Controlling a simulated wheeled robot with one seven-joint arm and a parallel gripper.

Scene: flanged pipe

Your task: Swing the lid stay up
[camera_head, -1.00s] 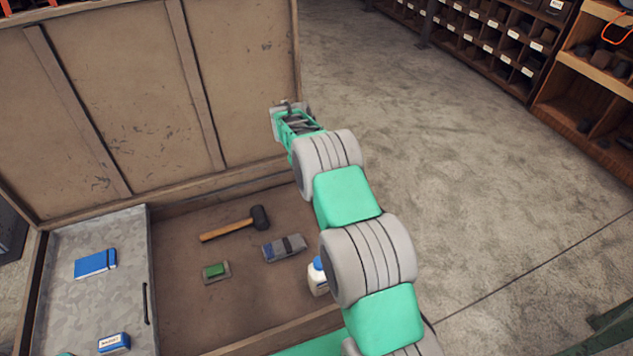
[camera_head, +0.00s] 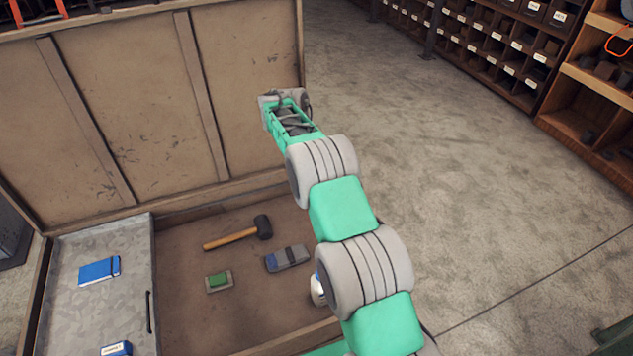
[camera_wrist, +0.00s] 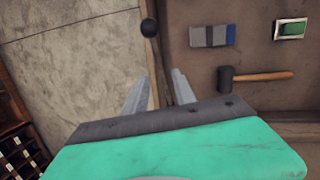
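The chest lid (camera_head: 135,110) stands open and upright at the back of the wooden chest (camera_head: 200,325). In the head view my wrist is in front of the lid's right edge; fingers and stay are hidden there.
Inside the chest lie a mallet (camera_head: 240,233), a grey-blue block (camera_head: 287,258) and a green-topped block (camera_head: 219,281). A metal tray (camera_head: 105,310) at the left holds a blue box (camera_head: 99,270). Concrete floor (camera_head: 460,180) is free at right, before shelves (camera_head: 500,45).

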